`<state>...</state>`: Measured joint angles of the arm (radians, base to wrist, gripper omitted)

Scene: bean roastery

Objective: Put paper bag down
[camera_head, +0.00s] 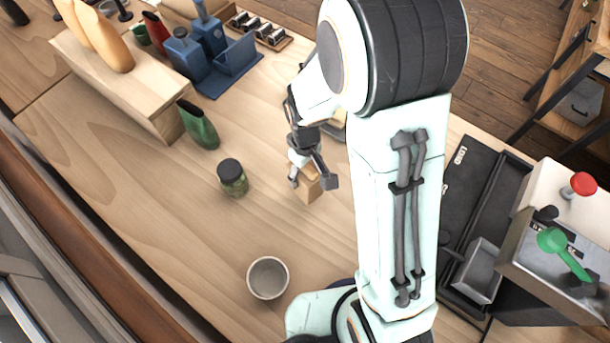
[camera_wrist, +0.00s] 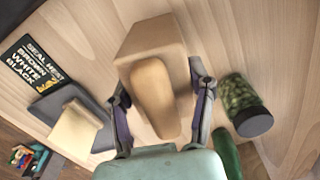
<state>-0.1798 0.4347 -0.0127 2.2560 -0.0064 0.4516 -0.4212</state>
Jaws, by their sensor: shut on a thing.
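My gripper (camera_head: 312,180) is shut on a tan, box-shaped paper bag (camera_head: 309,192), pointing down over the middle of the wooden table. In the wrist view my gripper (camera_wrist: 162,95) has one finger on each side of the bag (camera_wrist: 152,45), which shows a lighter rounded tan part (camera_wrist: 153,90) facing the camera. The bag's underside is low, at or just above the tabletop; I cannot tell whether it touches. My arm hides part of the table to the right of it.
A dark-lidded green jar (camera_head: 232,178) stands left of the bag, with a green pouch (camera_head: 198,125) farther left. A grey cup (camera_head: 267,277) stands nearer the front. Blue containers (camera_head: 205,45) and a wooden riser (camera_head: 115,75) are at the back. Bare tabletop (camera_head: 170,220) lies left of the cup.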

